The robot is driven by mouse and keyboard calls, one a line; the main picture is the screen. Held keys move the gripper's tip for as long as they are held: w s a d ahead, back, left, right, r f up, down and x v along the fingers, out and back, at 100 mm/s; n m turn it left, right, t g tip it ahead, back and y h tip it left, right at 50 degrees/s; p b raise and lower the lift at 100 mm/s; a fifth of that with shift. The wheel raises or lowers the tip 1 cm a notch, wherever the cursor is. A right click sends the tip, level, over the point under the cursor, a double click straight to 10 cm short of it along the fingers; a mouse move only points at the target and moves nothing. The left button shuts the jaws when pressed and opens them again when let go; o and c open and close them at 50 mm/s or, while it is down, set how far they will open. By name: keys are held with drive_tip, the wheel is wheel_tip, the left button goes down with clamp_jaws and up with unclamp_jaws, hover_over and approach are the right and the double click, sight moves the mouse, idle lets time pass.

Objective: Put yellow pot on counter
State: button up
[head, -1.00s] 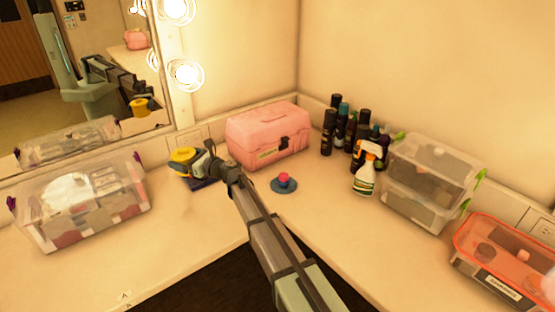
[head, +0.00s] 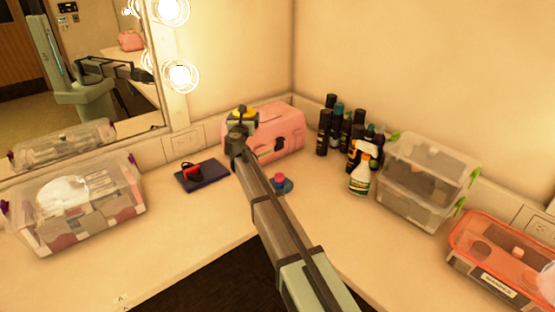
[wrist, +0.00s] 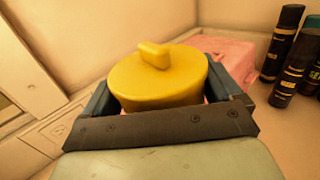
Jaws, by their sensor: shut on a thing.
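The yellow pot (wrist: 160,80) has a round lid with a block-shaped knob. In the wrist view it sits between the two fingers of my gripper (wrist: 165,92), which is shut on it. In the head view the pot (head: 243,112) shows only partly above the end of my gripper (head: 242,122), in front of the pink case. The pot appears raised above the counter (head: 205,225). My arm hides its lower part.
A pink case (head: 283,130) stands in the corner. A dark blue flat item (head: 203,175) with a red and black thing on it lies left of my gripper. A blue and red item (head: 280,183) lies beside my arm. Dark bottles (head: 335,125) and clear boxes (head: 425,180) stand right.

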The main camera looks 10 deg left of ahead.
drive_tip(key=w+d+f+m+g+h, duration=0.1)
drive_tip(key=d+f+m+h, duration=0.25)
drive_tip(key=d, duration=0.75)
drive_tip(key=d+f+m+g+h, duration=0.15)
drive_tip(key=d+f+h, duration=0.25)
drive_tip(key=d, duration=0.7)
drive_tip(key=w+d+f+m+g+h, duration=0.1)
drive_tip(key=d+f+m+h, duration=0.25)
drive_tip(key=d, duration=0.85)
drive_tip(key=shift+n+h, duration=0.3)
drive_tip(key=shift+n, duration=0.05)
drive_tip(key=shift+a+f, duration=0.2)
drive_tip(key=shift+f, duration=4.8)
drive_tip(key=shift+f, duration=0.1)
drive_tip(key=o, duration=1)
drive_tip(key=shift+c, duration=0.2)
drive_tip(key=shift+s+a, duration=0.1)
drive_tip(key=shift+s, duration=0.1)
drive_tip(key=shift+v, duration=3.6)
